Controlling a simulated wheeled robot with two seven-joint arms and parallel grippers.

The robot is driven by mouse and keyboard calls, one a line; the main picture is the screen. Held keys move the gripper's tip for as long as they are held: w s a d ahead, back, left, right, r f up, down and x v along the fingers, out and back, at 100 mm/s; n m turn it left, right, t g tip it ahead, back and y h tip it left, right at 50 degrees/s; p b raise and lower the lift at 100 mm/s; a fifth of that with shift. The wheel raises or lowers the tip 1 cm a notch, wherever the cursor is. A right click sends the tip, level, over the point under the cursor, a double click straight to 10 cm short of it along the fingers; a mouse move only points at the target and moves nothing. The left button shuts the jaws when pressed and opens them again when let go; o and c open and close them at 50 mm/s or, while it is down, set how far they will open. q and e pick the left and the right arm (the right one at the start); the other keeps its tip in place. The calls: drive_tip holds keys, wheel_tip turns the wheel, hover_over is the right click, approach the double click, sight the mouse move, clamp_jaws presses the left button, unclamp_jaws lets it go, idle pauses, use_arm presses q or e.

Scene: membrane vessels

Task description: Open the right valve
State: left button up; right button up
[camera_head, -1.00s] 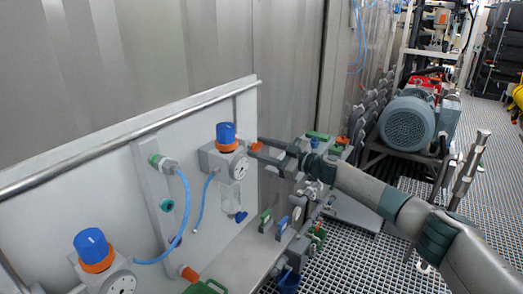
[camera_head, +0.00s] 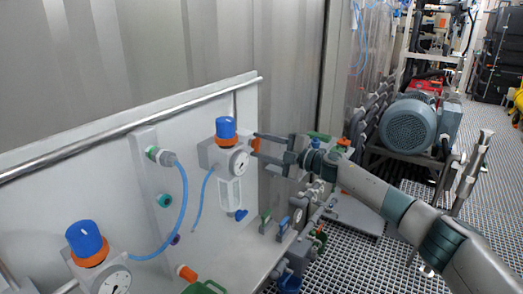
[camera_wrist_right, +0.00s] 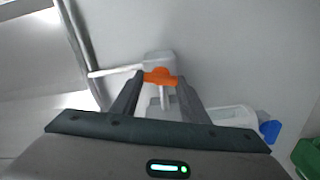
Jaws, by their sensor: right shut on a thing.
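The right valve has an orange handle (camera_head: 255,146) on the right side of the regulator block with the blue knob (camera_head: 226,128) and round gauge (camera_head: 240,163). My right gripper (camera_head: 259,145) reaches in from the right and is shut on this handle. In the right wrist view the orange handle (camera_wrist_right: 160,77) sits between my two fingertips (camera_wrist_right: 158,78), in front of a pale block. The fingertips partly cover the handle's ends. My left gripper is not in view.
A second regulator with a blue knob (camera_head: 84,238) stands at lower left. A blue hose (camera_head: 184,205) loops across the white panel. A metal rail (camera_head: 130,127) runs along its top. Green and blue valve handles (camera_head: 282,225) sit below my right gripper. A motor (camera_head: 408,126) stands behind.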

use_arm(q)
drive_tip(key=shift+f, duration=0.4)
use_arm(e)
drive_tip(key=shift+f+n, duration=0.1)
drive_tip(key=shift+n, duration=0.6)
drive_tip(key=o, duration=1.1)
drive_tip(key=shift+c, duration=0.2)
use_arm(q)
drive_tip(key=shift+b, duration=0.3)
use_arm(e)
drive_tip(key=shift+d, duration=0.1)
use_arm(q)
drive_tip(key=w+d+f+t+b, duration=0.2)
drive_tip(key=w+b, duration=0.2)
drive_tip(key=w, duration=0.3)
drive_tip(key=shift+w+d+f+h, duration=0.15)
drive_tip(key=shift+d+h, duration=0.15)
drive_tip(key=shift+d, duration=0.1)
use_arm(e)
drive_tip(key=v, duration=1.7)
drive_tip(key=shift+s, duration=0.15)
